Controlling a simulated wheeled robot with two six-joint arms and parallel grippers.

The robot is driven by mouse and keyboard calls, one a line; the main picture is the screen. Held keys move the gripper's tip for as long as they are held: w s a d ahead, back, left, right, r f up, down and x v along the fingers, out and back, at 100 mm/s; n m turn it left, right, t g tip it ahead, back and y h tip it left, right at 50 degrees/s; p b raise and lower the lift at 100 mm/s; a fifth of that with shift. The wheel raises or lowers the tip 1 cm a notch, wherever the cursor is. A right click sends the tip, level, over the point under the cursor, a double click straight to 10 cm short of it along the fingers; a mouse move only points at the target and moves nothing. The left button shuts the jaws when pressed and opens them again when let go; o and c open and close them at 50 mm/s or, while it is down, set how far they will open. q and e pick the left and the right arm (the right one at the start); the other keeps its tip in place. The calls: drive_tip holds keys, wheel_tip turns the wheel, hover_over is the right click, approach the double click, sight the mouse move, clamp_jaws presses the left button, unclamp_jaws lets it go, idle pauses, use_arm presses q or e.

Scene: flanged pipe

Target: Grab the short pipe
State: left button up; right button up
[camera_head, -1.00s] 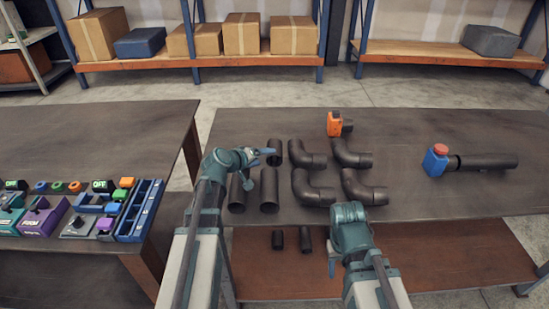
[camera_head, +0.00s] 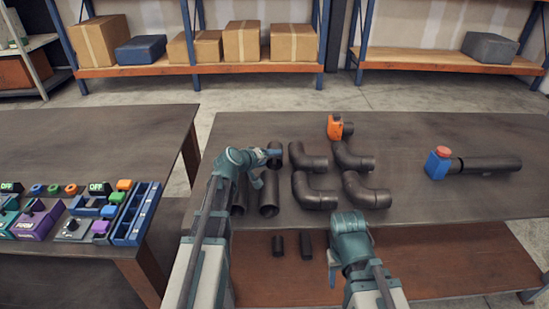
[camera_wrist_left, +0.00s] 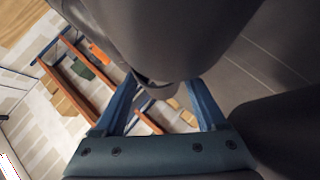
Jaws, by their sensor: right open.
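Several dark straight pipes stand or lie on the left part of the dark table. A short pipe (camera_head: 275,160) is at the back of the group, with a front-left pipe (camera_head: 240,195) and a front-right pipe (camera_head: 269,195) nearer me. My left gripper (camera_head: 266,168) has its fingers spread over this group, one fingertip by the back pipe. In the left wrist view, a large dark rounded pipe surface (camera_wrist_left: 180,40) fills the space just beyond the open blue fingers (camera_wrist_left: 160,85); I cannot tell if they touch. My right gripper (camera_head: 332,270) is open and empty before the table's front edge.
Several dark elbow pipes (camera_head: 315,190) lie right of the straight ones, close by. An orange device (camera_head: 334,127) is behind them. A blue-and-red valve piece (camera_head: 438,162) with a long pipe (camera_head: 488,164) lies at the right. Two small dark pieces (camera_head: 306,245) are on the lower shelf.

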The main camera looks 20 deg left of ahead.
use_arm(q)
clamp_jaws()
drive_tip(key=shift+r, duration=0.1)
wheel_tip(320, 180, up, 10)
drive_tip(key=p, duration=1)
